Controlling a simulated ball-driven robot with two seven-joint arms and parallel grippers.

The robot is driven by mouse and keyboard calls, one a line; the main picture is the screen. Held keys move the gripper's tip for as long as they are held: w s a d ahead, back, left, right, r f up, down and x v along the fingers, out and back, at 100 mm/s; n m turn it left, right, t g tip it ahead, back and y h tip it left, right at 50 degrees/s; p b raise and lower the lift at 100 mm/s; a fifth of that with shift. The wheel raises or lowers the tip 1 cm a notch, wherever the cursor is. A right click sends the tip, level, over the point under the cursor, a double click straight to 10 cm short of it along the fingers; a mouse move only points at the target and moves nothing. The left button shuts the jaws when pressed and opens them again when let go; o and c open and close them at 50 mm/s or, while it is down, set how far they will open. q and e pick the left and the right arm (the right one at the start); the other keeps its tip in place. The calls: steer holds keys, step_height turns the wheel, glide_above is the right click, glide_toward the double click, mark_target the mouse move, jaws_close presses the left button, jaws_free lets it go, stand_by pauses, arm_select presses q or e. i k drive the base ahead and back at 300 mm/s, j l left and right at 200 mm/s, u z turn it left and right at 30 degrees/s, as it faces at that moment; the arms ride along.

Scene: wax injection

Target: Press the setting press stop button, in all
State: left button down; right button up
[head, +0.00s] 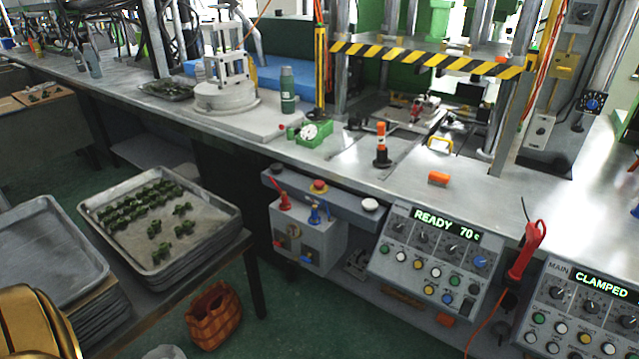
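Button labels are too small to read, so I cannot tell which is the setting press stop.
A press with a yellow-black striped bar (433,57) stands on the bench. An orange-tipped post (381,145) and an orange block (438,178) are near its front. A red handheld tool (525,252) hangs between the panels. Trays (103,201) with green pieces stand left.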

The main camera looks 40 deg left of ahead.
mark_target(318, 185)
steer(key=i+j+u, duration=0.2)
steer(key=i+j, duration=0.15)
steer(key=i+j+u, duration=0.25)
steer(key=i, duration=0.2)
steer(key=i+j+u, duration=0.2)
steer(key=i, duration=0.25)
